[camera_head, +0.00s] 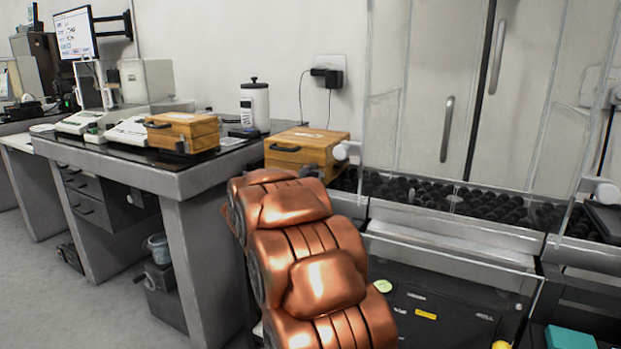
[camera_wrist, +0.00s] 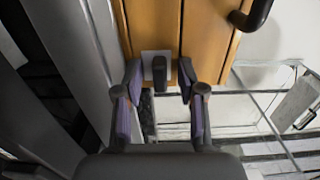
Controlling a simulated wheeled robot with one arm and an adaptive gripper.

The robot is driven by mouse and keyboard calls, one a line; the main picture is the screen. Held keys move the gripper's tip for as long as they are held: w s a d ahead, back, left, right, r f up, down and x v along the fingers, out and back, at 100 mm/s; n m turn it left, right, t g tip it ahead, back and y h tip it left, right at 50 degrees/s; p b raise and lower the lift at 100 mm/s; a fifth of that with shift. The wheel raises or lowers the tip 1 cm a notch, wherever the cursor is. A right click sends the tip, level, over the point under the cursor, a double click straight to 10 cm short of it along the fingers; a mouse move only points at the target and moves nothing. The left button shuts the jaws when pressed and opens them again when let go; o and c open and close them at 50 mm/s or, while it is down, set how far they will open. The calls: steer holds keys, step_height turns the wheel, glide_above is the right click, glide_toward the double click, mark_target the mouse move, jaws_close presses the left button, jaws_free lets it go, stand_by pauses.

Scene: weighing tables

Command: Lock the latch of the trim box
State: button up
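In the wrist view a wooden box (camera_wrist: 205,25) fills the top middle. A dark upright latch tab (camera_wrist: 159,72) stands on a pale metal plate at the box's near edge. My gripper (camera_wrist: 160,85) is open, with one purple-padded finger on each side of the latch. Gaps show between the fingers and the tab, and nothing is held. In the head view a wooden box (camera_head: 310,143) stands just beyond my copper-coloured arm, which hides its lower part. My gripper is hidden there. I cannot read whether the latch is locked.
A second wooden box (camera_head: 183,130) sits on the left weighing table (camera_head: 190,182). A white canister (camera_head: 257,98) stands behind it. A clear-walled enclosure (camera_head: 455,185) with a bed of dark round pieces is at the right. A black handle (camera_wrist: 252,14) sticks out from the box in the wrist view.

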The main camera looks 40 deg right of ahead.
jaws_close()
steer(key=shift+r+n+p, duration=0.1)
steer(key=shift+n+p, duration=0.2)
steer(key=shift+p, duration=0.2)
steer(key=n+p, duration=0.1)
steer(key=p, duration=0.1)
steer(key=n+p, duration=0.1)
steer(key=p, duration=0.1)
steer(key=shift+r+p, duration=0.3)
steer(key=shift+p, duration=0.1)
steer(key=n+p, duration=0.7)
steer(key=p, duration=0.4)
steer(key=shift+p, duration=0.35)
steer(key=n+p, duration=0.5)
steer(key=p, duration=0.3)
steer(key=n+p, duration=0.3)
steer(key=shift+f+p, duration=0.2)
steer(key=shift+p, duration=0.15)
steer(key=shift+f+n+p, duration=0.2)
steer(key=shift+n+p, duration=0.1)
